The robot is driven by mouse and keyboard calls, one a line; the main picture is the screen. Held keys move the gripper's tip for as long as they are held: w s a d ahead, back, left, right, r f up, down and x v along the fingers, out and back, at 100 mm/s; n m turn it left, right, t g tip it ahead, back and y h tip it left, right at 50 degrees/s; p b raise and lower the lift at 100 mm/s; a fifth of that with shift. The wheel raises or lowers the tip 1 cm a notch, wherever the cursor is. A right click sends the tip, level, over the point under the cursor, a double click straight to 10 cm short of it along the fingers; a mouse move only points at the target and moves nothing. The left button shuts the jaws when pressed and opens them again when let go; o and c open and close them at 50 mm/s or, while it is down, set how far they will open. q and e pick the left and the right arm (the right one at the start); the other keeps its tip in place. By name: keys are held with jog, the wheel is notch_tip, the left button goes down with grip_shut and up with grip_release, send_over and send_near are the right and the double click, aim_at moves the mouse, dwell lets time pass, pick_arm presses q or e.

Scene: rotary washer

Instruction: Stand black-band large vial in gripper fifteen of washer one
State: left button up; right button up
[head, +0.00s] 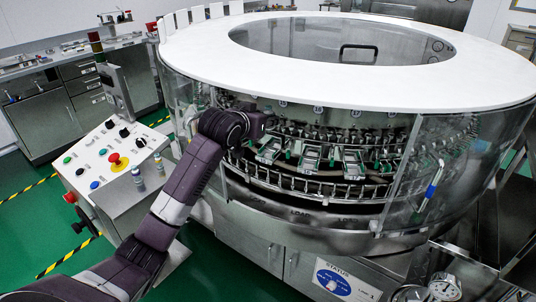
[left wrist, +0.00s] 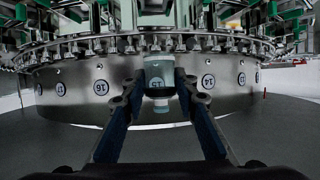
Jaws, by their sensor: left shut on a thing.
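Washer one (head: 200,45) is a large round machine with a white top ring and clear side panels. My left arm reaches into its front opening in the head view, where the arm hides its gripper. In the left wrist view, my left gripper (left wrist: 160,86) is shut on a clear vial (left wrist: 160,72) with a dark band near its neck. The vial's narrow end points down in that picture. Behind it is the washer's numbered band, with plates 16 (left wrist: 101,87) and 14 (left wrist: 208,80) either side. The vial covers the plate between them. I cannot tell whether it touches a washer gripper.
A row of metal washer grippers (left wrist: 110,44) with green parts runs along the band. Two small vials (head: 138,176) stand beside the control panel (head: 115,155) at the left. A clear panel (head: 430,170) with a blue handle closes the opening's right side.

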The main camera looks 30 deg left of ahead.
pick_arm(q)
notch_tip(320, 180, down, 10)
jog(key=shift+r, duration=0.1)
dwell(0.4)
jog(key=shift+f, duration=0.25)
jog(key=shift+f, duration=0.3)
jog(key=o, duration=1)
jog(key=shift+s+f, duration=0.1)
jog(key=shift+f, duration=0.15)
jog(key=r+v, duration=0.1)
jog(key=v, duration=1.1)
jog(key=shift+r, duration=0.35)
